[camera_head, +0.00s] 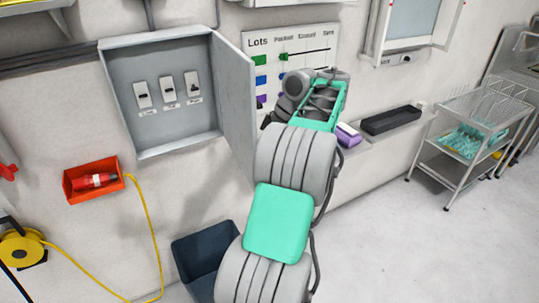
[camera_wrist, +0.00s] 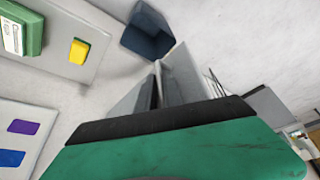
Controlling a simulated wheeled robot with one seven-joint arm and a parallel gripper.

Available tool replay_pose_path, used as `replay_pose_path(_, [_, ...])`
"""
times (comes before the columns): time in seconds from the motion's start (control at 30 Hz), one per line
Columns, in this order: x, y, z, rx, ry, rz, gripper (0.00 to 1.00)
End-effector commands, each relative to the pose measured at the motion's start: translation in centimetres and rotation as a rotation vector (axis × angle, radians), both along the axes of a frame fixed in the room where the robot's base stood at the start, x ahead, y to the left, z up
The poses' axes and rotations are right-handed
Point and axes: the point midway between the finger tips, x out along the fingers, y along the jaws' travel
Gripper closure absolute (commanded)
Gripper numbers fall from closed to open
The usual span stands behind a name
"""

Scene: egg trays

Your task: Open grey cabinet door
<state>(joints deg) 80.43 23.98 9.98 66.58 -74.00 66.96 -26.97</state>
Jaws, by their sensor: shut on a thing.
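The grey cabinet (camera_head: 165,135) is on the wall in the head view, with its inside showing. Its grey door (camera_head: 233,105) is hinged on the right and stands out from the wall, wide open. My gripper (camera_head: 268,120) is at the right side of the door's outer face; my arm hides most of it. In the wrist view the door (camera_wrist: 187,72) runs edge-on beyond the green gripper body, and my gripper (camera_wrist: 156,90) is shut on part of it. The exact place of contact is hidden.
Inside the cabinet are three switches (camera_head: 168,92). A Lots board (camera_head: 262,45) hangs just right of the door. A dark bin (camera_head: 200,255) stands below. A red box (camera_head: 80,190) and yellow cable are at left. A wire cart (camera_head: 455,150) stands at right; floor before it is clear.

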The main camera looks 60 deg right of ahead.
Motion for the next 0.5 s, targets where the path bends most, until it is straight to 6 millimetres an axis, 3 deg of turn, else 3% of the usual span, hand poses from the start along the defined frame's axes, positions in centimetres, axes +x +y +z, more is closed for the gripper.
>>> replay_pose_path(0.37, [0.36,0.05,0.01,0.000,-0.002,0.009,1.00])
replay_pose_path(0.4, [0.35,0.03,0.01,0.000,-0.002,0.009,0.89])
replay_pose_path(0.5, [0.29,-0.01,0.02,0.000,-0.002,0.007,0.81])
